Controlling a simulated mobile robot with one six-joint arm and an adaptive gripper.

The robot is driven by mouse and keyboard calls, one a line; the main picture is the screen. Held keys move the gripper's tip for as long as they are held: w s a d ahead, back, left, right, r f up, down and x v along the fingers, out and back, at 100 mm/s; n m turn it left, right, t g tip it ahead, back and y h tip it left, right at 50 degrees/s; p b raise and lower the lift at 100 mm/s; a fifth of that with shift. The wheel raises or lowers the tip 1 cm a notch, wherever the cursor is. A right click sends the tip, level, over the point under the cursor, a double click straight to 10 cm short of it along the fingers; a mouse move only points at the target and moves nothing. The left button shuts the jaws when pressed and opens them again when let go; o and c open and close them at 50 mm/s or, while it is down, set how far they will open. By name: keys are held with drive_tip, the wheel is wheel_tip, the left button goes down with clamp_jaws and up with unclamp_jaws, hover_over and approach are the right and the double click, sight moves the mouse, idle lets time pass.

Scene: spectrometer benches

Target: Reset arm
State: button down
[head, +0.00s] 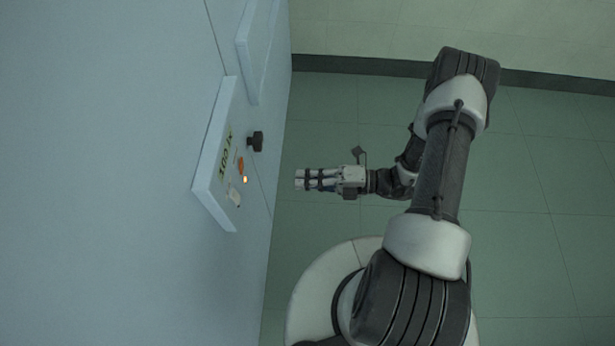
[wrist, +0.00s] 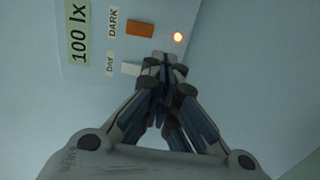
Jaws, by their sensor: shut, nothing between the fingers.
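My gripper (head: 300,179) is shut and empty. In the head view it is held level at the end of my arm, pointing left toward a light blue panel (head: 209,180), with a gap between them. In the wrist view my gripper (wrist: 166,62) has its fingertips together in front of the panel (wrist: 215,75). The fingertips overlap the panel's lower edge in that view.
A dark knob (head: 256,141) sticks out from the pale blue cabinet face (head: 262,190) near the panel. Another raised pale panel (head: 256,45) is above it. Open green floor (head: 540,200) lies to the right, up to a wall (head: 400,25).

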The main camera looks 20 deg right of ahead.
drive_tip(key=shift+s+d, duration=0.1)
drive_tip(key=shift+d, duration=0.05)
idle(0.5)
drive_tip(key=s+a+r+n+g+h, duration=0.1)
drive_tip(key=s+r+n+g+h, duration=0.25)
drive_tip(key=r+n, duration=0.65)
drive_tip(key=s+a+r+n+g+h, duration=0.25)
drive_tip(key=r+n+g+h, duration=0.2)
drive_tip(key=r+n, duration=0.55)
drive_tip(key=s+d+r+n+t+h, duration=0.3)
drive_tip(key=s+r+n+h, duration=0.1)
drive_tip(key=n, duration=0.6)
drive_tip(key=s+d+r+n+t+h, duration=0.3)
drive_tip(key=r+n, duration=0.3)
drive_tip(key=n, duration=0.3)
drive_tip(key=shift+s+d+r+n+t+h+b, duration=0.25)
drive_tip(key=shift+s+n+t+h+b, duration=0.15)
drive_tip(key=shift+h, duration=0.3)
drive_tip(key=shift+a, duration=0.15)
